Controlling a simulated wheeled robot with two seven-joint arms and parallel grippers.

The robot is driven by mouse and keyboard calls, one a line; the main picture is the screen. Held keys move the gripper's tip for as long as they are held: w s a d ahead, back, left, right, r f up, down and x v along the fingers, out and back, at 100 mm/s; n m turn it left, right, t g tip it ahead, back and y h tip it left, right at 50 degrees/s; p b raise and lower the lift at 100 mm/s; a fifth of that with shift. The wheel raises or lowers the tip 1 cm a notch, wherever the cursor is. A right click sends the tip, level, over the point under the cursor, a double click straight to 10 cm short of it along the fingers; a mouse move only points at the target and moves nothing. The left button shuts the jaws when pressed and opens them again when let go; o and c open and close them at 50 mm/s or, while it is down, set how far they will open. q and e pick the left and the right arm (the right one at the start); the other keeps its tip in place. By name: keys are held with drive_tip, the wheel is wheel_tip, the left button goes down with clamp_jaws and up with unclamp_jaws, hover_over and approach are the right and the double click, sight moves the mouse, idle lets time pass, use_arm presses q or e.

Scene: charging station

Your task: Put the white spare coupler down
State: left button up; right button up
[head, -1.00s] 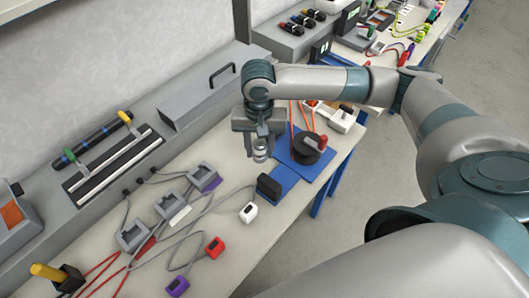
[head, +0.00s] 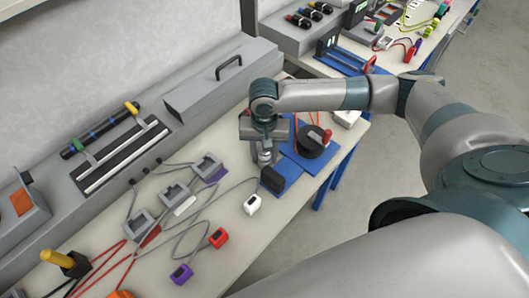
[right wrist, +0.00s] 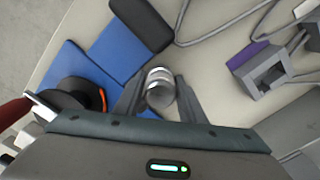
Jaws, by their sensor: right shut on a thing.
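My right gripper (head: 264,155) hangs over the workbench, pointing down. In the right wrist view, its fingers (right wrist: 160,98) are shut on a short, pale silvery cylinder (right wrist: 160,84), which looks like the white spare coupler. The coupler also shows below the gripper in the head view (head: 265,157). It is close to the bench top, just left of the black block; I cannot tell whether it touches the bench. My left gripper is not in view.
The black block (head: 272,179) and a blue mat (head: 290,171) with a round black device (head: 312,144) lie beside the gripper. A grey case (head: 215,85) stands behind.

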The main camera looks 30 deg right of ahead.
drive_tip(key=shift+f, duration=0.1)
drive_tip(key=o, duration=1.2)
drive_tip(key=shift+c, duration=0.2)
wheel_tip(320, 180, up, 12)
drive_tip(key=shift+r+b, duration=0.1)
drive_tip(key=shift+b, duration=0.7)
